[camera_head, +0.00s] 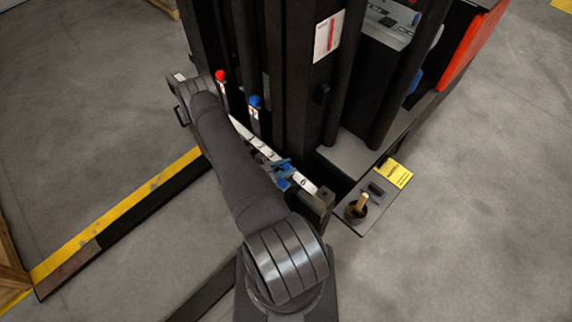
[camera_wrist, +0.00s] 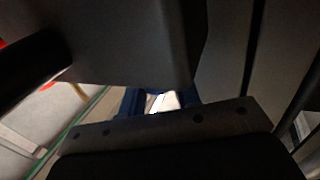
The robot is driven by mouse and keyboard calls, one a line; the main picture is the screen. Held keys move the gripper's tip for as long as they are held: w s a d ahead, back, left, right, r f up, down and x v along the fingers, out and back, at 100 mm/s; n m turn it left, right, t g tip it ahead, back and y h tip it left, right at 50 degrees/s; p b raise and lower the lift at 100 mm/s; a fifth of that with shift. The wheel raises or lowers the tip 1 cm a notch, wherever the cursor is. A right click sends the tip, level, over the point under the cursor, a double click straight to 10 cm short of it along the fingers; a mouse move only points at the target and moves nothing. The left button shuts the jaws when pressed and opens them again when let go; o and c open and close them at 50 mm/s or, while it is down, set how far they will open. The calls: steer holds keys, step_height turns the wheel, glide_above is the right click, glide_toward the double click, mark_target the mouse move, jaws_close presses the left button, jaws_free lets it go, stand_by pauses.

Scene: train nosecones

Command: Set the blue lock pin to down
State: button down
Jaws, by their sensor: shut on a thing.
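A red-knobbed lever (camera_head: 220,76) and a blue-knobbed lever (camera_head: 255,102) stand by the dark mast (camera_head: 300,80). A small grey panel (camera_head: 374,195) with a yellow label lies to the right. A yellow-edged beam (camera_head: 120,215) crosses left. Open floor lies right.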

steer(key=shift+f, duration=1)
steer(key=c, duration=1.1)
jaws_free()
steer(key=v, duration=1.7)
steer(key=shift+s+a, duration=0.15)
steer(key=shift+a, duration=0.05)
steer(key=shift+d, duration=0.15)
steer(key=x, duration=1.7)
